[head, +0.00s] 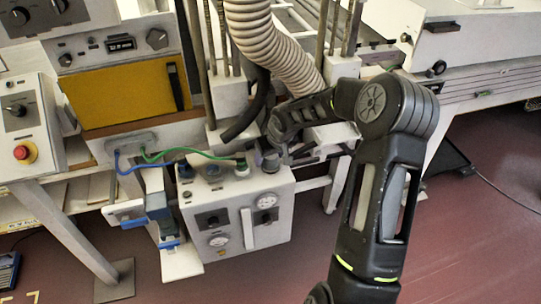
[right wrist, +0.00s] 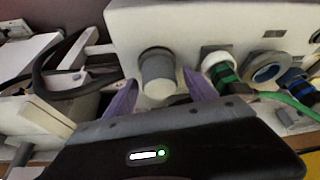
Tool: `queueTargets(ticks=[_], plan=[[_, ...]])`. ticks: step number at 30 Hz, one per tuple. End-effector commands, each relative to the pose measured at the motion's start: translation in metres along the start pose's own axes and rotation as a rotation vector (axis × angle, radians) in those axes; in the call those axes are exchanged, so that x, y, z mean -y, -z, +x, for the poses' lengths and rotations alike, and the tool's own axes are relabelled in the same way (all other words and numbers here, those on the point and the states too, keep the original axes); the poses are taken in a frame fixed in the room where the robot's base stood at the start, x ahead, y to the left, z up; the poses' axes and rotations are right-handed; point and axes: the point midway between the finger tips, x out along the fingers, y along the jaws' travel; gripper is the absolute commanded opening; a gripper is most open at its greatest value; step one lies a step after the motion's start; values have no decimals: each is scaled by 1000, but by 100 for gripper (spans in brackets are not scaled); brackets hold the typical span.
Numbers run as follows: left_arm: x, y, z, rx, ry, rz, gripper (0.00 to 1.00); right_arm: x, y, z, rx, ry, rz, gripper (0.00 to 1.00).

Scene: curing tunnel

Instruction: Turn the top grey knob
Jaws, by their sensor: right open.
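A grey knob (right wrist: 157,74) stands out from the pale control box (right wrist: 225,22) in the right wrist view. My right gripper (right wrist: 161,94) is open, with one purple finger on each side of the knob. The fingers look apart from it, but contact is hard to judge. In the head view the knob (head: 270,160) sits at the right end of the top of the box (head: 277,230). My right arm reaches over from the right, and my right gripper (head: 272,146) is by the knob; its fingers are hard to make out. My left gripper is out of view.
Beside the knob are a white-and-green connector (right wrist: 220,68), a grey ring socket (right wrist: 266,68) and a blue connector (right wrist: 292,82). Green (head: 195,152) and blue (head: 135,168) cables run left. A ribbed hose (head: 262,38) hangs behind. A red button (head: 25,153) is at far left.

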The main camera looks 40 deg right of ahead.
Motion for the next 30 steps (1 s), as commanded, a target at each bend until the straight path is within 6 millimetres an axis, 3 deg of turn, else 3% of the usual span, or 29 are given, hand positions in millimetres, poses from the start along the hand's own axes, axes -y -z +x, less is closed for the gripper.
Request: queueTargets(ticks=[7,30], plan=[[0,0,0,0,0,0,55,0,0,0,0,0,0,63],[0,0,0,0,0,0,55,0,0,0,0,0,1,2]])
